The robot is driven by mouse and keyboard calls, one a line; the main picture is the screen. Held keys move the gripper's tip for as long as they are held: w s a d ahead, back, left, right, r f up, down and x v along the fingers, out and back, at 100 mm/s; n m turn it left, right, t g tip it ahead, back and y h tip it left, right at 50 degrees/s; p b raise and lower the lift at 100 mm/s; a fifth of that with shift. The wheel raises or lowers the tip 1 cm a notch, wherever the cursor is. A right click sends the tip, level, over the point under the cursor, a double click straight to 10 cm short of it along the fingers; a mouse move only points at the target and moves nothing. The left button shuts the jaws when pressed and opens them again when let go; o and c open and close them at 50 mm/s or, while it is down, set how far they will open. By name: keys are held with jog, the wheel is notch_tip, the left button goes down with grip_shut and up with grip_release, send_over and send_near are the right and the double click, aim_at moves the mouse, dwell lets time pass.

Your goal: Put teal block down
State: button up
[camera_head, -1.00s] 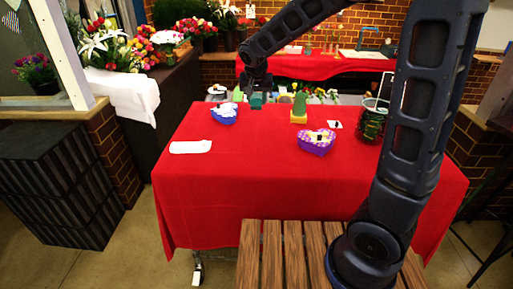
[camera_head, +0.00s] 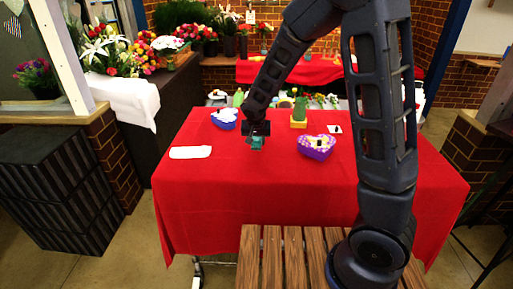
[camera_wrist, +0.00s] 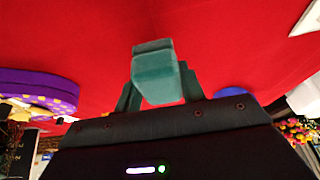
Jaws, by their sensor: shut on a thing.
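The teal block (camera_head: 257,142) is in the jaws of my gripper (camera_head: 256,137), between the blue and purple heart boxes over the red table (camera_head: 235,205). In the wrist view the teal block (camera_wrist: 154,72) sits between the two teal-looking fingers of my gripper (camera_wrist: 158,88), which are shut on it. Red cloth fills the view behind the block. I cannot tell whether the block touches the cloth or is just above it.
A blue heart box (camera_head: 224,119) stands at left and a purple heart box (camera_head: 316,147) at right. A green piece on a yellow base (camera_head: 299,113) stands behind. A white cloth (camera_head: 190,152) lies at left. The table's front middle is clear.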

aim_at(256, 146)
jog(key=shift+f, duration=1.7)
jog(key=shift+f, duration=0.15)
jog(key=o, duration=1)
jog(key=shift+c, duration=0.2)
jog(key=v, duration=1.2)
jog(key=shift+d+r, duration=0.1)
jog(key=shift+r, duration=0.15)
